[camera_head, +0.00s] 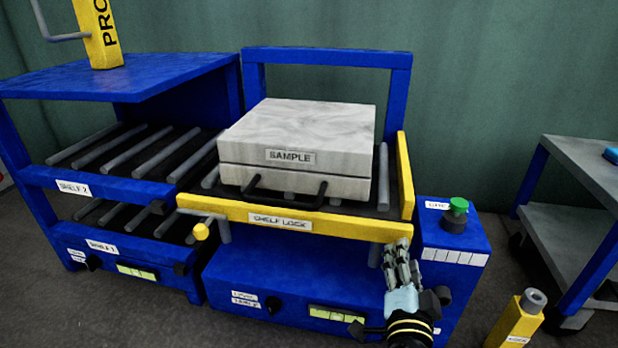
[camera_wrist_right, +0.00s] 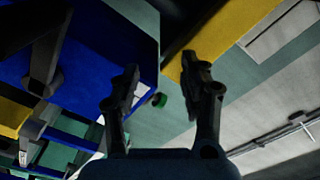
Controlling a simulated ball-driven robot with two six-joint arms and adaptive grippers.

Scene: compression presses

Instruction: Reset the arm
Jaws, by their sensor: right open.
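My right gripper (camera_head: 398,262) is at the lower right of the head view, close in front of the right end of the yellow shelf lock bar (camera_head: 330,226). In the right wrist view my right gripper (camera_wrist_right: 158,92) has its two fingers spread apart with nothing between them. A yellow bar (camera_wrist_right: 225,35) shows behind its right finger, and a small green button (camera_wrist_right: 159,100) shows farther off between the fingers. I cannot tell whether the gripper touches the bar. My left gripper does not show in either view.
A grey SAMPLE box (camera_head: 300,135) with a dark handle sits on the roller shelf behind the lock bar. A blue roller rack (camera_head: 120,80) stands left. A green button (camera_head: 459,205) tops a blue box at right. A yellow post (camera_head: 515,322) and a grey cart (camera_head: 580,165) stand farther right.

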